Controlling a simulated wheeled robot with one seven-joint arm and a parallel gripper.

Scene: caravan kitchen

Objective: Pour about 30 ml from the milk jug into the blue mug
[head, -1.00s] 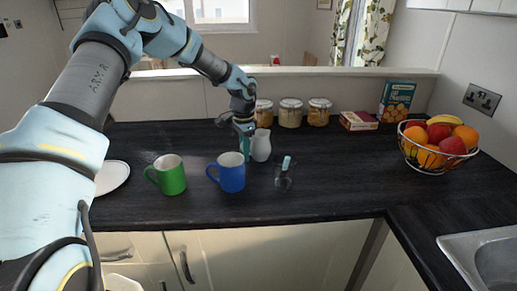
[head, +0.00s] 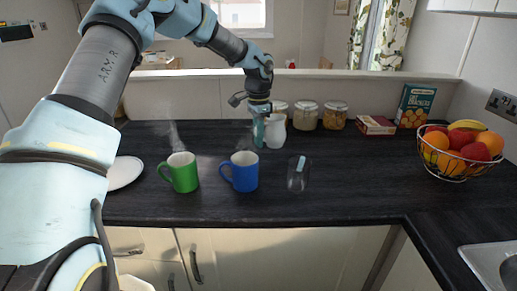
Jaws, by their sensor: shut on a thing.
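The white milk jug (head: 277,131) is upright behind and a little right of the blue mug. My gripper (head: 259,130) is shut on the jug at its left side. The jug appears to be slightly above the counter, though the gap under it is hard to make out. The blue mug (head: 244,173) stands upright on the dark counter, its handle to the left. The jug is apart from the mug and not over it. The contents of both are hidden from this angle.
A green mug (head: 181,173) stands left of the blue one, and a clear glass (head: 299,176) with a teal item stands right. Jars (head: 307,115), boxes (head: 376,125) and a fruit basket (head: 459,158) are farther back and right. A white plate (head: 125,172) lies left. Faint steam rises near the mugs.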

